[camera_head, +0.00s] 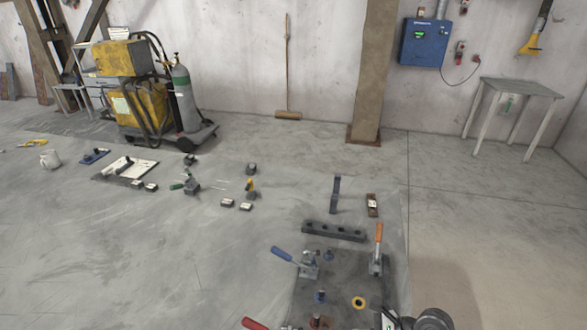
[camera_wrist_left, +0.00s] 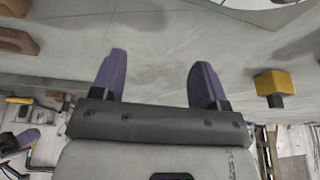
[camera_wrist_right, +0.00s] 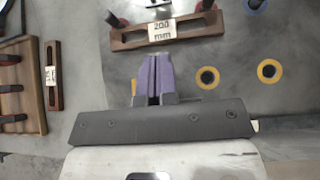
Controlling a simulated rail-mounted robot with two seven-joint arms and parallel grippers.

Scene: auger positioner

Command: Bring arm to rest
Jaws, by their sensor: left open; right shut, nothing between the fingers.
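My left gripper (camera_wrist_left: 158,72) shows in the left wrist view with its two purple fingers spread wide and nothing between them. Bare grey surface lies beyond its fingertips. My right gripper (camera_wrist_right: 153,76) shows in the right wrist view with its purple fingers together and empty. It is over a grey plate, with its tips pointing toward a brown slotted bar (camera_wrist_right: 128,39) labelled 200 mm. The tips look apart from the bar, though the height is hard to judge. Neither gripper can be made out in the head view.
In the head view, a fixture table (camera_head: 335,275) carries toggle clamps with blue (camera_head: 282,254), orange (camera_head: 379,233) and red (camera_head: 254,323) handles. Yellow-ringed holes (camera_wrist_right: 207,77) lie right of my right fingers. A yellow block (camera_wrist_left: 272,82) is right of my left fingers. Open floor (camera_head: 130,255) lies left.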

